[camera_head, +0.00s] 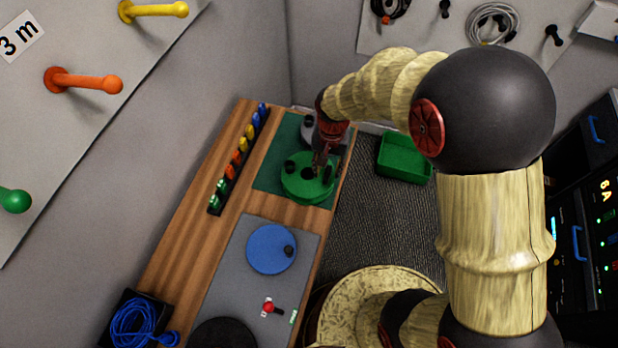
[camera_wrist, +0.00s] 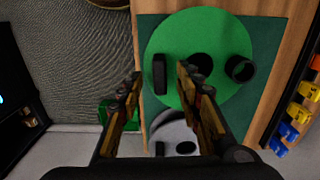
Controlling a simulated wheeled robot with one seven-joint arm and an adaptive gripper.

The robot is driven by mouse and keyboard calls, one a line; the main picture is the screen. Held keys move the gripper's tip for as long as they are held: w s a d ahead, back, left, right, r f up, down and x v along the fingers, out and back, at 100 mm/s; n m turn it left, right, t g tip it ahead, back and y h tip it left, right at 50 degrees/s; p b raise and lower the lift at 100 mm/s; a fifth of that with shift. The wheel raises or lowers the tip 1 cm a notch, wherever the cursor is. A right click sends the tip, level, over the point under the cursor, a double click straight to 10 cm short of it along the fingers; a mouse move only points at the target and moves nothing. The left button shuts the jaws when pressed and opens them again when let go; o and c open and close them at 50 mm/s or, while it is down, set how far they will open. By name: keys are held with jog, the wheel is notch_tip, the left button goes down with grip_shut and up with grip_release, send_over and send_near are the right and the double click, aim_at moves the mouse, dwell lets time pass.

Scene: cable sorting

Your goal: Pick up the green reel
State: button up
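The green reel (camera_head: 304,189) lies flat on the dark green mat (camera_head: 270,165) on the wooden bench. In the wrist view the green reel (camera_wrist: 197,27) shows a dark centre hole, a round black knob (camera_wrist: 240,68) on the right and a black upright block (camera_wrist: 160,75) on its left side. My gripper (camera_head: 322,172) is over the reel's right part in the head view. In the wrist view my gripper (camera_wrist: 160,77) is open, its fingertips on either side of the black block with gaps visible. Whether the fingers touch the reel is unclear.
A grey reel (camera_wrist: 176,132) lies close behind the green one, partly hidden by my gripper. A blue reel (camera_head: 270,248) lies on a grey mat (camera_head: 232,290). A green bin (camera_head: 404,158) stands right of the bench.

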notch_tip(320, 180, down, 2)
jog(key=shift+f, duration=0.1)
jog(key=shift+c, duration=0.4)
jog(key=c, duration=0.7)
grip_shut()
